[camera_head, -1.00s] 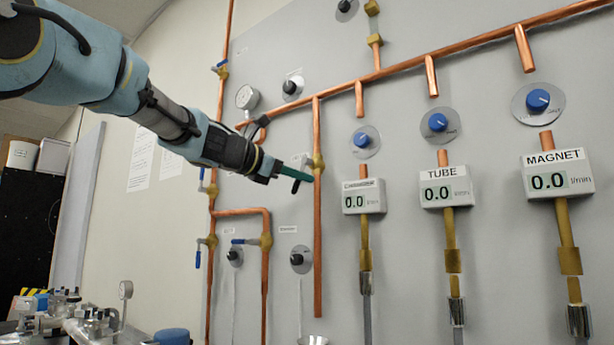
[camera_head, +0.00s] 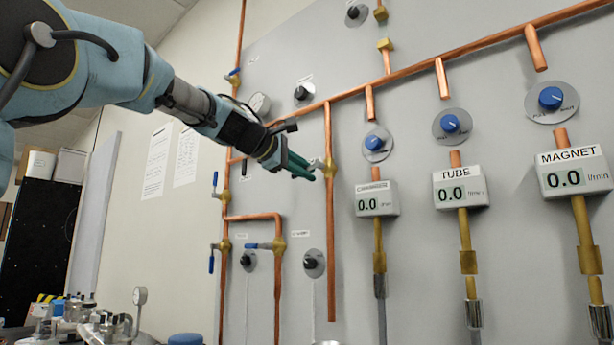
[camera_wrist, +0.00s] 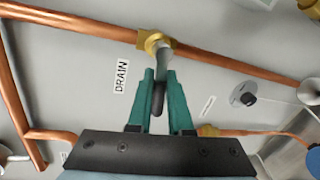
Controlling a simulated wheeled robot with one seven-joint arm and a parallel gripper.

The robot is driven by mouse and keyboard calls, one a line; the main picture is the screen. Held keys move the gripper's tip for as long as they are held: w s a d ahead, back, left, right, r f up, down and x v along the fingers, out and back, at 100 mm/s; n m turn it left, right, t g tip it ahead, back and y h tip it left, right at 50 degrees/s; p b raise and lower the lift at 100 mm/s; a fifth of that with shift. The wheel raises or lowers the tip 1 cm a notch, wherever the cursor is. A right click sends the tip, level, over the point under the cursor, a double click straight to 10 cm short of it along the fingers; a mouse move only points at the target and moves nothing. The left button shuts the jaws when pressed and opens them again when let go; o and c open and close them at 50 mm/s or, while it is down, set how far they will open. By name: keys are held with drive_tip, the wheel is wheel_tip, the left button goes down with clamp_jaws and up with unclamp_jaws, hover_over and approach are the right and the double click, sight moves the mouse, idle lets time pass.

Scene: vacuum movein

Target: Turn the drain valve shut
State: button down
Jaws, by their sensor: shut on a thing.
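The drain valve is a brass body (camera_wrist: 152,42) on a copper pipe, with the label DRAIN (camera_wrist: 121,76) beside it in the wrist view. Its lever (camera_wrist: 158,98), with a grey neck and dark end, sticks out from the pipe toward me. My gripper (camera_wrist: 160,84) has its teal fingers shut on the lever, one on each side. In the head view my gripper (camera_head: 308,170) reaches the valve body (camera_head: 328,168) from the left, on the vertical pipe (camera_head: 330,240). The fingers hide the lever there.
Blue-handled valves (camera_head: 268,246) sit on pipes to the left. A pressure gauge (camera_head: 259,104) is above my wrist. Flow meters TUBE (camera_head: 461,187) and MAGNET (camera_head: 573,172) hang at the right below blue knobs. A black knob (camera_head: 313,263) is below my gripper.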

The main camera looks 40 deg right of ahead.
drive_tip(key=shift+r+m+t, duration=0.3)
drive_tip(key=shift+m+t, duration=0.1)
drive_tip(key=shift+m, duration=0.5)
drive_tip(key=c, duration=0.8)
unclamp_jaws()
drive_tip(key=shift+c, duration=0.2)
drive_tip(key=b+v, duration=0.3)
drive_tip(key=v, duration=0.8)
drive_tip(key=shift+d+r, duration=0.1)
